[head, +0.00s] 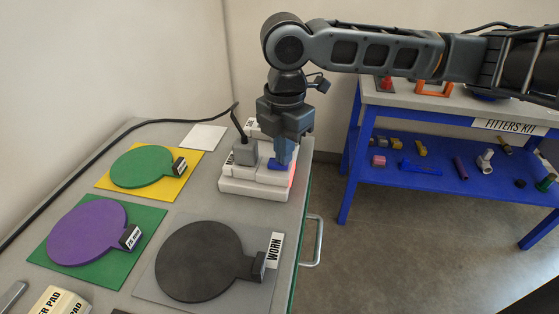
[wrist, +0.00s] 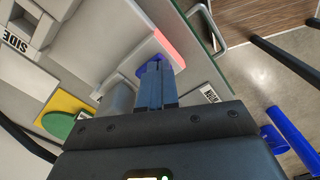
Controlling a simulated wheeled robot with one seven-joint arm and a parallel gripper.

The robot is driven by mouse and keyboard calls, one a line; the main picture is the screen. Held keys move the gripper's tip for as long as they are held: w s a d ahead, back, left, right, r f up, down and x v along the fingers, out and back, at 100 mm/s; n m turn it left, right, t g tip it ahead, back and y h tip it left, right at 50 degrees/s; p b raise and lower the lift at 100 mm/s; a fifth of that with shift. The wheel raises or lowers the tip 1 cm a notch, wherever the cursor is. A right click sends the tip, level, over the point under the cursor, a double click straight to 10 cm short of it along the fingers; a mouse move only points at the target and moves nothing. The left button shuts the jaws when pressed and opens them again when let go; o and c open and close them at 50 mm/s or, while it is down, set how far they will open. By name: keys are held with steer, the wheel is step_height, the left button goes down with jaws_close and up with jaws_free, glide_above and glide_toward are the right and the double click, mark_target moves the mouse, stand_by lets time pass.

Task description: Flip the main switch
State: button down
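A white stepped unit (head: 255,187) stands at the far right corner of the grey cart top. It carries a grey block (head: 244,153) with a black lever (head: 239,127) leaning up from it, and a red glow on its right side. Which part is the main switch I cannot read for certain. My gripper (head: 281,163) points down over the unit's right part, right of the grey block. In the wrist view its fingers (wrist: 155,75) lie side by side, closed together. Bright blue shows at their tips; whether it is fingertip or a separate part, and whether it touches the unit, I cannot tell.
Discs with handles lie on the cart: green (head: 142,167), purple (head: 88,232) and a dark one (head: 199,262) beside a WORN label. A black cable (head: 130,129) runs along the back wall. A blue-framed FITTERS KIT bench (head: 440,116) stands right, across open floor.

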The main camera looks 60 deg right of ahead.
steer(key=shift+r+p, duration=2.95)
steer(key=shift+r, duration=0.5)
steer(key=shift+a, duration=0.1)
